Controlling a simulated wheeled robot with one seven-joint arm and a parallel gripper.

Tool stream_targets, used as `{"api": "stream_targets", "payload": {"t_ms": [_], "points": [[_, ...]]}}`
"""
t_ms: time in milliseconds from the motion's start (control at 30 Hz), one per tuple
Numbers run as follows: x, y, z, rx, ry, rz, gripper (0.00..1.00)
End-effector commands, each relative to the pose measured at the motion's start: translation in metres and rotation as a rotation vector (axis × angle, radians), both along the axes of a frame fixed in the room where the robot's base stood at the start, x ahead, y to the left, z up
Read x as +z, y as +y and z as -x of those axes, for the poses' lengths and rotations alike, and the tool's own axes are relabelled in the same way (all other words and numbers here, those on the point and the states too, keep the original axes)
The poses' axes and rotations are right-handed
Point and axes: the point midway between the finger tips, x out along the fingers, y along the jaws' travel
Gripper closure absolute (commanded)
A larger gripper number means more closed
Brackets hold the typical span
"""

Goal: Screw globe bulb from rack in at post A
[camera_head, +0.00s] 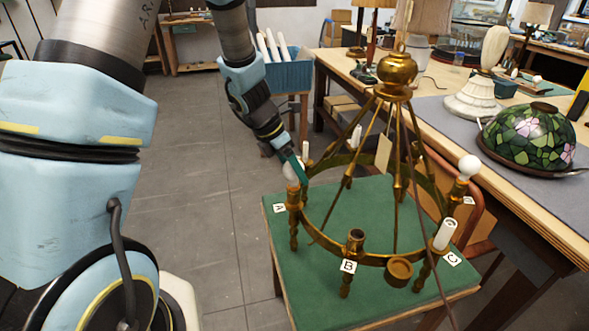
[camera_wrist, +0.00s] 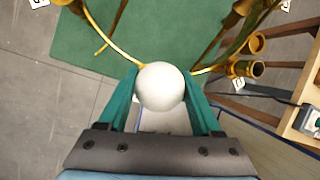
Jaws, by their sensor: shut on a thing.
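My gripper (camera_head: 300,169) has its teal fingers closed around the white globe bulb (camera_wrist: 160,86), one finger on each side of it in the wrist view. In the head view the globe bulb (camera_head: 290,171) is at the top of post A (camera_head: 294,200), on the left of the brass ring lamp. The bulb and fingers hide the socket top, so I cannot tell how far the bulb is seated. The lamp stands on a green-topped table (camera_head: 300,295), with the label A (camera_head: 279,208) beside the post.
Post B (camera_head: 355,240) at the front has an empty socket. A white candle-shaped bulb (camera_head: 445,233) stands at post C, and another round bulb (camera_head: 469,167) is at the right. A blue rack (camera_head: 288,72) holds white tubes behind. A stained-glass shade (camera_head: 530,133) sits on the workbench.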

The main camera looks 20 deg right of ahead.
Motion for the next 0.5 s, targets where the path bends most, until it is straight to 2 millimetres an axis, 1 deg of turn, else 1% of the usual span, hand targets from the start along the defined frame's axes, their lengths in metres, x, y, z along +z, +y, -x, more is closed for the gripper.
{"api": "stream_targets", "payload": {"t_ms": [67, 300, 500], "points": [[-0.0003, -0.0003, -0.0008, -0.009, -0.002, 0.0, 1.0], [-0.0006, -0.0004, -0.0013, -0.269, -0.003, 0.0, 1.0], [-0.0005, -0.0001, -0.0005, -0.294, -0.003, 0.001, 1.0]]}}
